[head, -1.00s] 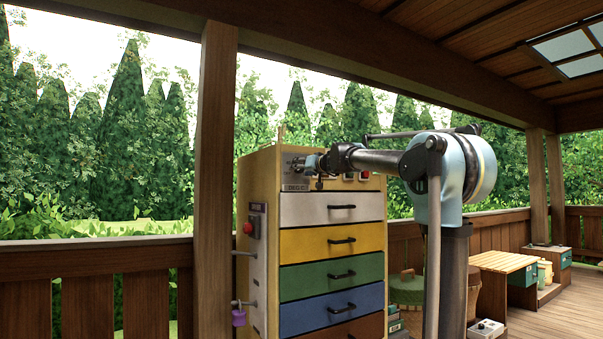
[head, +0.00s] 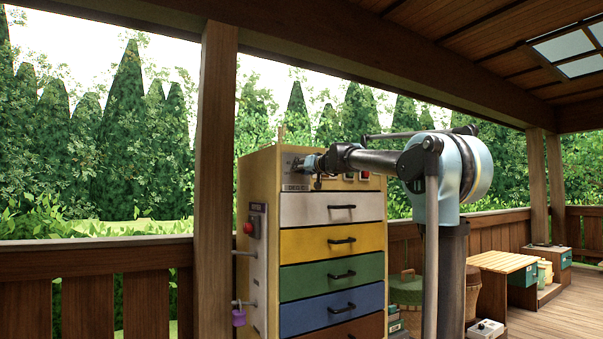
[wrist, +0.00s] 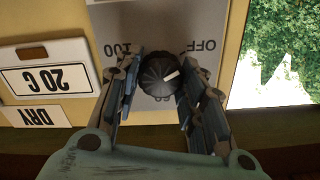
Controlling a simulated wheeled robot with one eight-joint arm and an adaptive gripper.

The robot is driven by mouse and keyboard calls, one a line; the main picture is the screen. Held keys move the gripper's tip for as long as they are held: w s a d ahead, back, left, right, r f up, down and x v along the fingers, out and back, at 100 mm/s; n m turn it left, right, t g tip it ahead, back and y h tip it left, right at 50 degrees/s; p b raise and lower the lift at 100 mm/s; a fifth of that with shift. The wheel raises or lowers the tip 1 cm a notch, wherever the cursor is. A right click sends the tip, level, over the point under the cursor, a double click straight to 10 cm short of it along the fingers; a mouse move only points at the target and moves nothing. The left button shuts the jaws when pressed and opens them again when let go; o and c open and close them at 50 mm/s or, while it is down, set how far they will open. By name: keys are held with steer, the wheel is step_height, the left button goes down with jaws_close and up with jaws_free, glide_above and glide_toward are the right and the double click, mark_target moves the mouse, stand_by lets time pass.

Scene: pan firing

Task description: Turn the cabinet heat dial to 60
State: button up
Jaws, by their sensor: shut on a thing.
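The cabinet (head: 262,210) stands left of centre in the head view, with its control panel at the top above the coloured drawers. The plate reads "OFF" and "100", upside down in this view. In the head view my gripper (head: 308,164) hides the dial.
A white "20 C" label (wrist: 48,70) and a "DRY" label (wrist: 35,115) are on the panel beside the dial. A red button box (head: 253,228) is on the cabinet's side. A wooden post (head: 214,180) stands close on the left.

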steer(key=shift+d, duration=0.1)
steer(key=m, duration=2.3)
steer(key=shift+f, duration=0.3)
steer(key=shift+m, duration=0.4)
steer(key=o, duration=1)
steer(key=shift+w, duration=0.1)
steer(key=shift+o, duration=0.2)
steer(key=shift+d, duration=0.1)
steer(key=v, duration=1.2)
